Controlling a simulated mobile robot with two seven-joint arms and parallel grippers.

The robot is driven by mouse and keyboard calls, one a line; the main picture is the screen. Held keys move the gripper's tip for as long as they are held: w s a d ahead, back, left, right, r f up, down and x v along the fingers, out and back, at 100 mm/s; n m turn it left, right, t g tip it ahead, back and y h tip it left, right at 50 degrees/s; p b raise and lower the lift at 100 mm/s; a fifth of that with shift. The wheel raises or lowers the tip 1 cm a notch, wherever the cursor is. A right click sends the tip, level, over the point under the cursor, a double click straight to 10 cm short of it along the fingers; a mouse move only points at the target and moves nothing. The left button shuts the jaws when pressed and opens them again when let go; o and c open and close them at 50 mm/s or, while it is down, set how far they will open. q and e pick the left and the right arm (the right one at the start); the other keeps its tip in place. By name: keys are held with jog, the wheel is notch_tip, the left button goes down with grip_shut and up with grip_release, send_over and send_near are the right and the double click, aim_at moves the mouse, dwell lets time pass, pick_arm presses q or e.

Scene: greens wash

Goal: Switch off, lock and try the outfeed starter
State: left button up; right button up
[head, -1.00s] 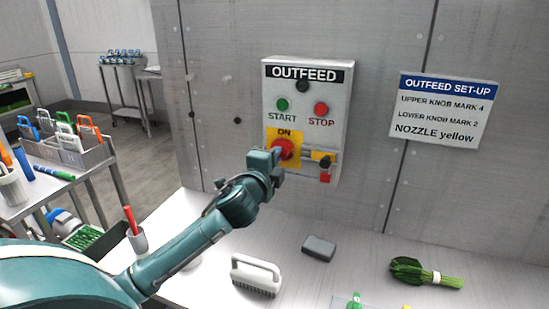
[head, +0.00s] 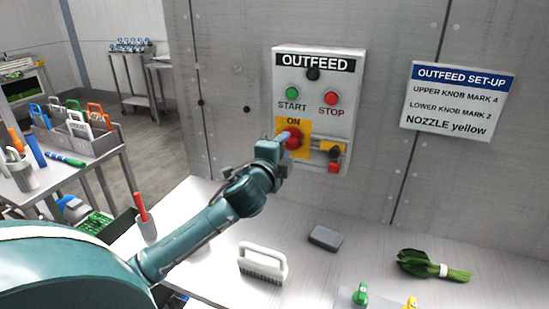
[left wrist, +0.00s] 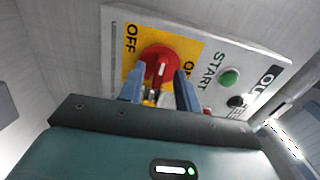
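The outfeed starter panel (head: 343,118) is on the grey wall, with a green START button (head: 292,93) and a red STOP button (head: 331,98). Below them a red rotary switch (head: 293,138) sits on a yellow plate, with ON printed above it. The wrist view shows the red switch (left wrist: 160,66) between OFF and ON; I cannot tell its exact setting. My left gripper (head: 285,139) is at the switch. In the wrist view its two blue fingers (left wrist: 159,88) are apart at either side of the switch's near part; contact is unclear. My right gripper is not in view.
A yellow and black fitting with a red piece (head: 333,167) is right of the switch. A caddy (head: 85,143) of coloured lock-like items stands on the left cart. The bench holds a white brush (head: 262,262), a grey block (head: 324,238) and bundled greens (head: 432,265).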

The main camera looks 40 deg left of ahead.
pick_arm(q)
jog(key=b+v, duration=0.2)
jog(key=v, duration=1)
jog(key=shift+s, duration=0.35)
